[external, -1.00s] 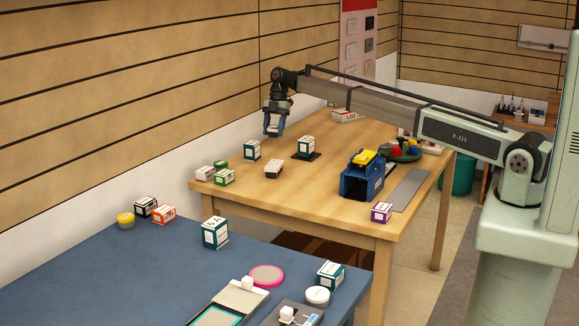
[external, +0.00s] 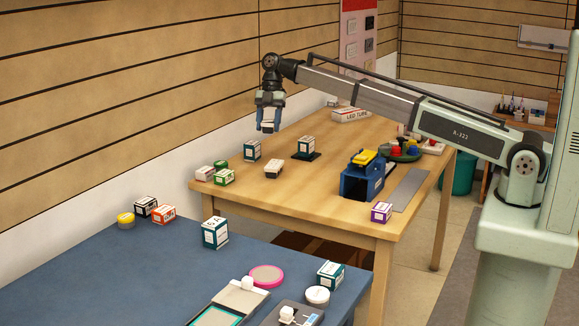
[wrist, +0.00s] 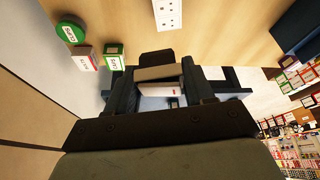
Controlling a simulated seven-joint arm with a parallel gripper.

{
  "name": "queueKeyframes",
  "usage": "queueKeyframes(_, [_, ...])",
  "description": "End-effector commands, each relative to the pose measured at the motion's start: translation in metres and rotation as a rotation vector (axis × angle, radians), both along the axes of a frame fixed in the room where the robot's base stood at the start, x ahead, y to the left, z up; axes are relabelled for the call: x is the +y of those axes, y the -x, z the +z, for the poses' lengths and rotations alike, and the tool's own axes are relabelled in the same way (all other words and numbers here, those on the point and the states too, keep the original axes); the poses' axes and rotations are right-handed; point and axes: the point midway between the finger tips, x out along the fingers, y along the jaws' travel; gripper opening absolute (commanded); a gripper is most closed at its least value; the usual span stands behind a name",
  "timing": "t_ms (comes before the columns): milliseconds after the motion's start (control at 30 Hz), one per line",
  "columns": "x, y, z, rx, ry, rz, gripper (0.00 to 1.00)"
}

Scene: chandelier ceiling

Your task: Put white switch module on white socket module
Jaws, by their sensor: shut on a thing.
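My gripper (external: 268,127) is above the wooden table, high over its back left part. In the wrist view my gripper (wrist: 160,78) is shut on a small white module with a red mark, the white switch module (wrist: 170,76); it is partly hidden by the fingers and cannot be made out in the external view. The white socket module (external: 273,168) lies on the wooden table, below and apart from the gripper. Its white face with several dark holes shows at the top of the wrist view (wrist: 167,12).
A teal-white box (external: 252,149) stands behind the socket module, and another (external: 306,146) sits on a dark base to its right. Small green and white boxes (external: 224,177) are to its left. A blue device with a yellow top (external: 356,182) stands further right. Bare wood lies in front.

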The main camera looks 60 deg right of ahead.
Motion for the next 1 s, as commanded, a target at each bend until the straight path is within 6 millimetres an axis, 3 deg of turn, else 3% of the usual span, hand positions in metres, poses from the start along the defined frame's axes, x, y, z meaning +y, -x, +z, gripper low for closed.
queueKeyframes(33, [0.001, 0.020, -0.001, -0.001, 0.001, -0.032, 0.23])
queueKeyframes(100, [0.001, 0.032, -0.004, 0.000, 0.000, -0.096, 0.23])
queueKeyframes(467, [0.002, 0.023, -0.009, 0.001, 0.000, -0.268, 0.23])
queueKeyframes(800, [0.002, 0.023, -0.058, 0.001, 0.000, -0.270, 0.23])
queueKeyframes(1000, [0.001, 0.023, -0.072, 0.000, 0.001, -0.269, 0.23])
